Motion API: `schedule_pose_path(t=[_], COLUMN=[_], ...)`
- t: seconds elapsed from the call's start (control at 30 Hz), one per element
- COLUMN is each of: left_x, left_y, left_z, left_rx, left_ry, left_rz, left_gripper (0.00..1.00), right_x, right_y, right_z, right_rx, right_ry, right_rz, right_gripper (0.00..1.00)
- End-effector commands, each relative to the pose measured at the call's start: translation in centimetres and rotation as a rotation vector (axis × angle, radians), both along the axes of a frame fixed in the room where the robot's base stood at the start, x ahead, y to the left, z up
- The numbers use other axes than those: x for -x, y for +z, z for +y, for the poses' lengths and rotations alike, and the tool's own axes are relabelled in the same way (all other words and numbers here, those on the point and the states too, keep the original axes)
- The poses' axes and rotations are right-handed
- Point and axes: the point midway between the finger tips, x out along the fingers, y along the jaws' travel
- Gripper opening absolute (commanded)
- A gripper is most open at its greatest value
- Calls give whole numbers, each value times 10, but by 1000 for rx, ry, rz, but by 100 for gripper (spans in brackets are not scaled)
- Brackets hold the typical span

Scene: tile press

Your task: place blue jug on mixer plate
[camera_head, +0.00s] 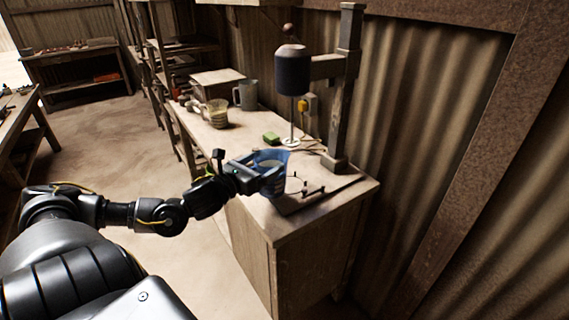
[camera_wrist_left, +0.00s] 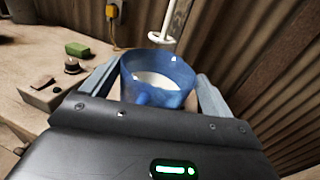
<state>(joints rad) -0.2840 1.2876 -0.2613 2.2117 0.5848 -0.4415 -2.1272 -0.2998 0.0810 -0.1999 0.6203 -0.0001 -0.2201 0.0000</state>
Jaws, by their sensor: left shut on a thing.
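The blue jug (camera_head: 273,178) is held upright by my left gripper (camera_head: 262,177) above the front end of the workbench. In the left wrist view the blue jug (camera_wrist_left: 158,78) sits between the two fingers and has white contents. The mixer is a dark cylinder (camera_head: 293,70) on a post, with a thin stirring rod (camera_head: 291,120) hanging from it. The rod's white ring (camera_wrist_left: 163,38) is just beyond the jug's rim. The mixer plate (camera_head: 318,192) is a dark flat base below the mixer, partly hidden by the jug. My right gripper is not in view.
A green block (camera_head: 271,138), a grey jug (camera_head: 246,94) and a yellowish jug (camera_head: 217,113) stand farther back on the bench (camera_head: 240,150). The mixer's upright post (camera_head: 345,90) and the corrugated wall (camera_head: 430,120) bound the right side.

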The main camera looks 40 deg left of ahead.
Motion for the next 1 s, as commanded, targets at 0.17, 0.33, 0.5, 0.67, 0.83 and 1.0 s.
schedule_pose_path(t=[0.17, 0.33, 0.5, 0.67, 0.83, 1.0], left_x=[-31, -62, -84, -91, -91, -91], left_y=[6, 6, 4, 3, -1, -20], left_z=[0, -2, -2, -3, -3, -3], left_rx=[2, 3, 2, 1, 2, 4], left_ry=[3, 1, 1, -1, -1, 1], left_rz=[-12, -10, -7, -5, -4, -3], left_gripper=[22, 22, 22, 22, 22, 22], right_x=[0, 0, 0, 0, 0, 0], right_y=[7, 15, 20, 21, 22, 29], right_z=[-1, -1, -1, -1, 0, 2], right_rx=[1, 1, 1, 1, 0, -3], right_ry=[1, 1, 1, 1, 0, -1], right_rz=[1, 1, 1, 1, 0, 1], right_gripper=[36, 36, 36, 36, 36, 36])
